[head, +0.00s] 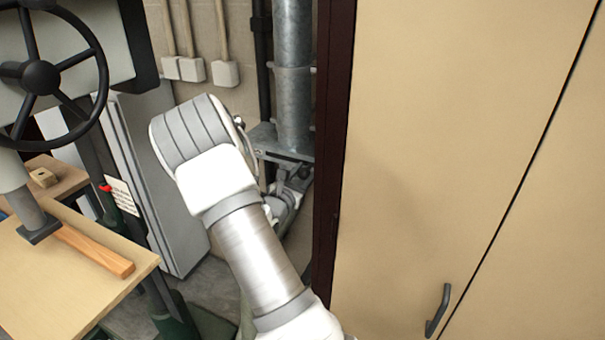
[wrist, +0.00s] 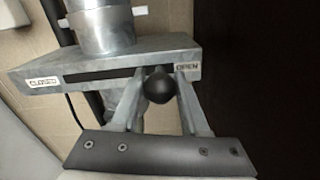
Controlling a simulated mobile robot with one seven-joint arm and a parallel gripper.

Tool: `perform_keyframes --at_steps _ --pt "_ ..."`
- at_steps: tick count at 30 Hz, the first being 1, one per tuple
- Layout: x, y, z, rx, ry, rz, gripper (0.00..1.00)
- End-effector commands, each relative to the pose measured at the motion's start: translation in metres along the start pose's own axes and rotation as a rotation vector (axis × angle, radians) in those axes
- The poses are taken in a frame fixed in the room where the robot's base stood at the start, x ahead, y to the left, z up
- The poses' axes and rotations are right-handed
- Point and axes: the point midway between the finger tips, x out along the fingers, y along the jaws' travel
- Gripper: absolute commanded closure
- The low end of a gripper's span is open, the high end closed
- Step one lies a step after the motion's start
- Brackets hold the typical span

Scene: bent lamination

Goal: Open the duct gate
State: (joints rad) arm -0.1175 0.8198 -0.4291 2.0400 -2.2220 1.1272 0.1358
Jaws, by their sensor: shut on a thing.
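The duct gate (wrist: 105,72) is a flat grey metal housing on the round duct (wrist: 100,35). A dark slot runs along its front, with a CLOSED label at the left end and an OPEN label at the right end. A black ball knob (wrist: 159,88) sits near the OPEN end of the slot. My gripper (wrist: 161,84) is shut on the knob, one finger on each side. In the head view the gate (head: 283,143) is partly behind my arm, and the knob cannot be made out.
A tall tan cabinet (head: 430,130) with a dark side edge stands close on the right. A grey panel (head: 155,170) stands behind my arm.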

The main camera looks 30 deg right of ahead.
Motion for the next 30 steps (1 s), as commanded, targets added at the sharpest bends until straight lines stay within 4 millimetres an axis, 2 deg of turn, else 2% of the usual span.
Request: perform_keyframes --at_steps 6,7,11,12,23,26,30 --pt "0.000 -0.001 -0.001 0.000 0.002 -0.001 1.00" --pt "0.000 -0.001 -0.001 0.000 0.002 -0.001 0.54" --pt "0.000 0.000 -0.001 0.000 0.001 -0.001 0.30" --pt "0.000 0.000 -0.001 0.000 0.001 -0.001 0.28" --pt "-0.006 0.001 -0.001 0.001 0.001 0.001 0.28" --pt "-0.019 0.002 -0.001 0.001 0.002 0.003 0.28" --pt "-0.049 0.002 -0.002 0.001 0.003 0.005 0.28"
